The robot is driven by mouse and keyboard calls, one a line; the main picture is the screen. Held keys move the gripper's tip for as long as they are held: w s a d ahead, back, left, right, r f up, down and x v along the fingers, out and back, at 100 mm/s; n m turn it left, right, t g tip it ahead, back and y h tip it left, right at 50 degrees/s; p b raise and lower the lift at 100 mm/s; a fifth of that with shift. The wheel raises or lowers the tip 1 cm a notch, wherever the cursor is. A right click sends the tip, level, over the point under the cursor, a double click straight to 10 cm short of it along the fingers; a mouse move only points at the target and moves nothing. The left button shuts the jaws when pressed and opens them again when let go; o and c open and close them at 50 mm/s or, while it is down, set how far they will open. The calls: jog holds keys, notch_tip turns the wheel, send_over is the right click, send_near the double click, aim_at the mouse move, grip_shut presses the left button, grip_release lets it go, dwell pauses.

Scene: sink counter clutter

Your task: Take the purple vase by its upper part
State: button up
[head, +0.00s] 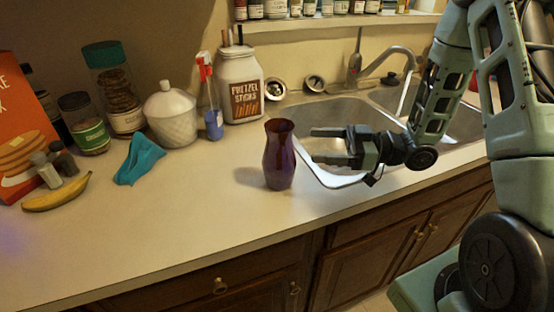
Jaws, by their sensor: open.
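The purple vase (279,155) stands upright on the pale counter, in front of the sink's left edge. It is dark and glossy, with a narrowed neck and a slightly flared rim. My gripper (318,145) is just right of the vase at about the height of its upper body, with its fingers pointing left toward it. The gripper is open and looks empty. A gap shows between the fingertips and the vase in this view, though the exact depth between them is hard to tell. No part of the vase is hidden by the gripper.
A teal cloth (139,158) and a banana (57,193) lie further left. The sink (330,112) is behind my gripper. The counter front left is clear.

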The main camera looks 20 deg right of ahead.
aim_at(271, 140)
jog(key=p+x, duration=0.1)
jog(key=x, duration=0.5)
jog(key=shift+w+a, duration=0.15)
jog(key=x, duration=0.1)
jog(key=p+x, duration=0.2)
jog(key=x, duration=0.1)
jog(key=shift+w+r, duration=0.15)
jog(key=shift+r, duration=0.1)
jog(key=shift+w+a+f, duration=0.15)
jog(key=shift+w+a, duration=0.1)
jog(key=shift+a, duration=0.3)
jog(key=c, duration=1.7)
